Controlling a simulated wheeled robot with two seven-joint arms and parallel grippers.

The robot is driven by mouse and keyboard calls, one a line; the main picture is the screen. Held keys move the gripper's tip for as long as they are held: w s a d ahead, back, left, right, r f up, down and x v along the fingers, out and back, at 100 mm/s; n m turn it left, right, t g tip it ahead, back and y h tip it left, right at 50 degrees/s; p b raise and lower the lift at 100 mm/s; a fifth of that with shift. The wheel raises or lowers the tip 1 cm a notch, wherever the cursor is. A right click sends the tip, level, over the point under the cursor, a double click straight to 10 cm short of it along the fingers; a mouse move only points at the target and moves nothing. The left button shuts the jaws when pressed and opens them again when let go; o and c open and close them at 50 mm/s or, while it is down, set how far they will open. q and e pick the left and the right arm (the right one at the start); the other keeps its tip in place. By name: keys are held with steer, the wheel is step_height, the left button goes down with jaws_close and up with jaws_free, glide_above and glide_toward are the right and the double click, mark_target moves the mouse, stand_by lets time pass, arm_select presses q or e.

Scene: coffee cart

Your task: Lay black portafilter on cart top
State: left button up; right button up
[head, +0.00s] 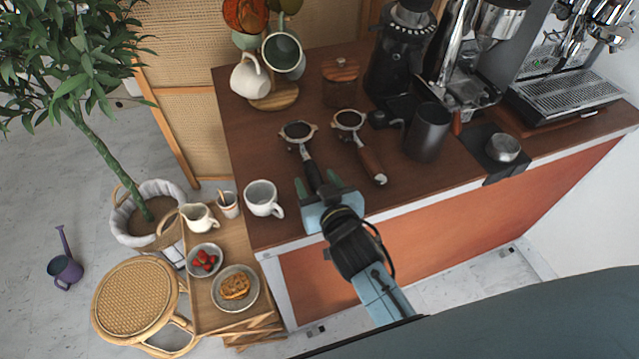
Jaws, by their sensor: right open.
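The black portafilter (309,167) lies on the brown cart top (247,143), its metal basket at the far end and its black handle pointing towards me. My right gripper (319,188) is over the near end of that handle, with its jaws open and a finger on either side. I cannot tell whether the fingers touch the handle. A second portafilter with a brown wooden handle (370,160) lies just to the right on the cart top. My left gripper is not in view.
A white cup (262,197) stands left of my right gripper near the cart edge. A dark pitcher (427,132), grinder (398,50) and espresso machine (560,75) stand right and behind. A lower wooden stand (205,297) holds plates at the left.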

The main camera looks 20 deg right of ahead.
steer(key=v, duration=1.3)
steer(key=shift+r, duration=0.2)
steer(key=shift+s+a+f, duration=0.1)
steer(key=s+a+f+n+g+y, duration=0.1)
steer(key=s+f+g, duration=0.25)
steer(key=f, duration=1.15)
steer(key=s+f+n+g, duration=0.1)
steer(key=s+f+g, duration=0.3)
steer(key=f, duration=1)
steer(key=s+d+f+g, duration=0.3)
steer(key=s+d+f, duration=0.3)
steer(key=s+f, duration=0.2)
steer(key=s+d+f+g+h, duration=0.1)
steer(key=s+d+f+g, duration=0.2)
steer(key=s+d+f, duration=0.3)
steer(key=s+f, duration=0.3)
steer(key=s, duration=0.4)
steer(key=shift+f+h, duration=0.2)
steer(key=shift+h, duration=0.1)
steer(key=shift+s+d+g, duration=0.15)
steer(key=shift+g, duration=0.2)
steer(key=shift+c, duration=0.4)
